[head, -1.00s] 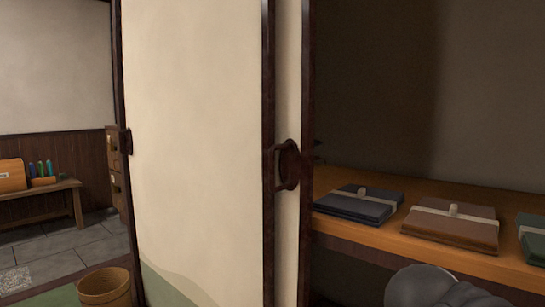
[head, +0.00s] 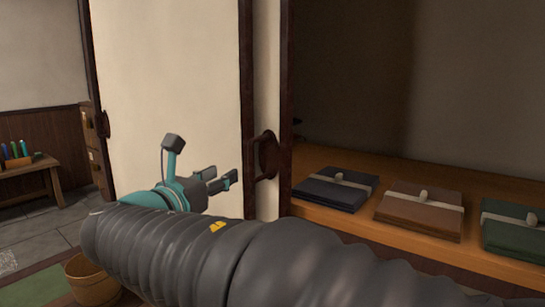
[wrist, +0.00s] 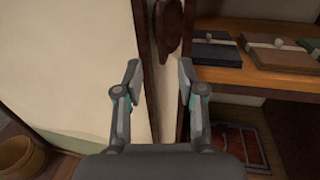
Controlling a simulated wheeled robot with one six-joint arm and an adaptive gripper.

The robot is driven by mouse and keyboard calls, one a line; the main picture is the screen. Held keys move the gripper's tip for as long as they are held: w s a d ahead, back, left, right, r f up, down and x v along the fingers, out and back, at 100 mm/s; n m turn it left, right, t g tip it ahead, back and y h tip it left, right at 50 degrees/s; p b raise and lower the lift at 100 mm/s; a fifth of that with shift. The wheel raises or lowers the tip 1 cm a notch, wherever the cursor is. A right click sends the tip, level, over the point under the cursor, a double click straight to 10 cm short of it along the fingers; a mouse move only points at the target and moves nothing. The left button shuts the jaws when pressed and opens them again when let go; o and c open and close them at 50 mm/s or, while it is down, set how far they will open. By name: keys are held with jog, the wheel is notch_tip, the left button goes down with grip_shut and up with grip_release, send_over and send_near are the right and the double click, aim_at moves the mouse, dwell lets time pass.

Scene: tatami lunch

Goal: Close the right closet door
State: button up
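Two pale sliding door panels with dark frames overlap at the closet. The front panel (head: 165,85) is wide. Only a narrow strip of the rear panel (head: 267,80) shows to its right, with a dark oval handle (head: 267,155) on it. The handle also shows in the wrist view (wrist: 168,28), at the top. The closet is open right of the strip. My gripper (head: 220,181) is open and empty, left of the handle in the head view. In the wrist view its fingertips (wrist: 160,72) are apart, with the strip between them in the picture; contact cannot be told.
A wooden shelf (head: 330,219) in the closet holds flat bundles: dark blue (head: 335,190), brown (head: 420,212) and green (head: 515,228). A wooden bucket (head: 90,282) stands on the floor at left. A bench (head: 45,165) with bottles is farther left.

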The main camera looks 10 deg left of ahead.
aim_at(249, 160)
jog(key=w+d, duration=0.1)
jog(key=w, duration=0.7)
jog(key=w+d, duration=0.1)
jog(key=w, duration=0.3)
jog(key=shift+w+d+p, duration=0.25)
jog(key=shift+d+p, duration=0.1)
jog(key=shift+p, duration=0.05)
grip_shut()
jog(key=shift+a, duration=0.1)
